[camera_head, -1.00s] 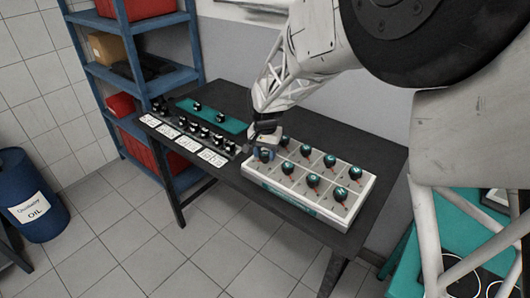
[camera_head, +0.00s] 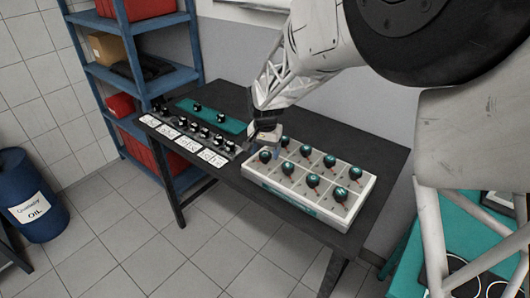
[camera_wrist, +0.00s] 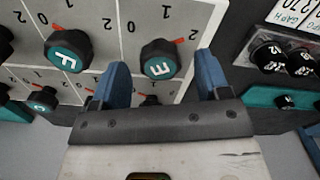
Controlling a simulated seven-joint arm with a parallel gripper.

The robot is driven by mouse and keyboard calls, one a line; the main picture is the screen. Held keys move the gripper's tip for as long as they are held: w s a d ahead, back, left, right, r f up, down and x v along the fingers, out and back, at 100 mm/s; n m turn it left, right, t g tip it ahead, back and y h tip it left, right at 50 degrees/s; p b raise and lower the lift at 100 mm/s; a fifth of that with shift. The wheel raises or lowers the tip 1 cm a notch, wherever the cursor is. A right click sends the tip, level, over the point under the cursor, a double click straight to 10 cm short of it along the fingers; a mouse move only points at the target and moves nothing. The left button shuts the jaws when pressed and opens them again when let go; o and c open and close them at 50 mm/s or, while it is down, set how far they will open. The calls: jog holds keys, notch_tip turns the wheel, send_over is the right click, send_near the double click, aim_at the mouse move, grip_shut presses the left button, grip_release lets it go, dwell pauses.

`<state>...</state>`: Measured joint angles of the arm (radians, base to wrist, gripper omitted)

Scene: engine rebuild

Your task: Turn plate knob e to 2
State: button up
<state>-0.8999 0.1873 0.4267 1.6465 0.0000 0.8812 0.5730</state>
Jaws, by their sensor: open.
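Knob E (camera_wrist: 158,61) is a dark round knob with a teal cap marked E and a red pointer. In the wrist view its pointer is directed at the printed 2 on the plate (camera_wrist: 203,12). The same knob (camera_head: 265,156) is at the left front corner of the pale plate (camera_head: 310,207) in the head view. My gripper (camera_head: 263,148) is open just above this knob, its blue fingers apart. In the wrist view the fingertips (camera_wrist: 161,64) lie left and right of knob E with nothing held between them.
Knob F (camera_wrist: 67,50) is beside knob E, and several similar knobs fill the plate. A row of black knobs with white cards (camera_head: 188,144) lies to the left. A teal strip (camera_head: 228,122) with two knobs is behind it.

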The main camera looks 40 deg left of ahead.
aim_at(266, 154)
jog(key=shift+r, duration=3.5)
jog(key=shift+d, duration=0.15)
jog(key=shift+w+d+r, duration=0.15)
jog(key=shift+d+r, duration=0.05)
jog(key=shift+d, duration=0.05)
jog(key=d+r+m, duration=0.1)
jog(key=d+r, duration=0.3)
jog(key=d, duration=0.8)
jog(key=d+r+t, duration=0.1)
jog(key=d+r, duration=0.3)
jog(key=d, duration=0.9)
jog(key=d+r+m, duration=0.1)
jog(key=d+r, duration=0.3)
jog(key=d, duration=0.8)
jog(key=s+d+f+m, duration=0.1)
jog(key=s+d, duration=0.9)
jog(key=d, duration=0.3)
jog(key=s+d+f+m+t, duration=0.1)
jog(key=s+d, duration=1)
jog(key=d, duration=0.2)
jog(key=shift+t, duration=0.3)
